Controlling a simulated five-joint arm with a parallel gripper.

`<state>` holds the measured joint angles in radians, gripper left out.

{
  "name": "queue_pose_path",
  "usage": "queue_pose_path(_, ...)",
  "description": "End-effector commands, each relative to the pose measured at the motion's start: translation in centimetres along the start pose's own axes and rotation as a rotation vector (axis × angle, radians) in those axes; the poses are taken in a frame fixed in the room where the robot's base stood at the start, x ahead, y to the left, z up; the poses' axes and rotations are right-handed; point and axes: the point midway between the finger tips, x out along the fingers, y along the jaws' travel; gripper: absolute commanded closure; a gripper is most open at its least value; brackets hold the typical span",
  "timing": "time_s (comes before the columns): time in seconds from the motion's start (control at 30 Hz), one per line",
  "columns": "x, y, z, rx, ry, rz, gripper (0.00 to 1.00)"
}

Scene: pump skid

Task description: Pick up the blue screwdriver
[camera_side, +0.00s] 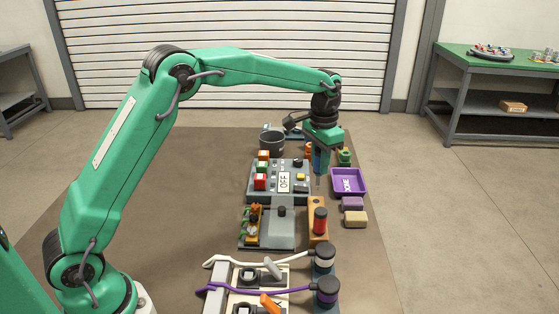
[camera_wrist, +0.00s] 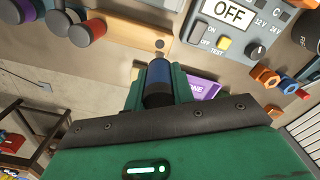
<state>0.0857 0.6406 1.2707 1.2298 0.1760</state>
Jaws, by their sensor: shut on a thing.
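The blue screwdriver is held upright in my gripper (camera_side: 317,150). Its blue handle (camera_side: 321,163) shows between the jaws in the side view, with the thin shaft pointing down. In the wrist view the blue handle (camera_wrist: 160,72) sits between the green fingers (camera_wrist: 160,90), which are shut on it. A wooden block (camera_side: 318,207) lies below and in front, with a red-handled tool (camera_side: 320,220) standing in it. In the wrist view the block (camera_wrist: 135,42) shows a dark hole near the handle. I cannot tell how far the tip is above the surface.
A purple tray (camera_side: 363,182) marked DONE is to the right of my gripper. A grey panel (camera_side: 262,182) with an OFF display stands to the left. A dark cup (camera_side: 272,141) is behind it. Purple and tan blocks (camera_side: 355,219) lie in front of the tray.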

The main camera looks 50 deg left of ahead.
Motion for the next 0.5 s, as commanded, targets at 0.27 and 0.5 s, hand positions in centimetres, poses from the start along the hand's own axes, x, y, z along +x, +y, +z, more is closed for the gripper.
queue_pose_path(0.27, -0.65, 0.00, 0.00, 0.000, 0.000, 0.000, 0.99)
queue_pose_path(0.5, -0.62, 0.00, 0.00, 0.000, 0.000, 0.000, 0.99)
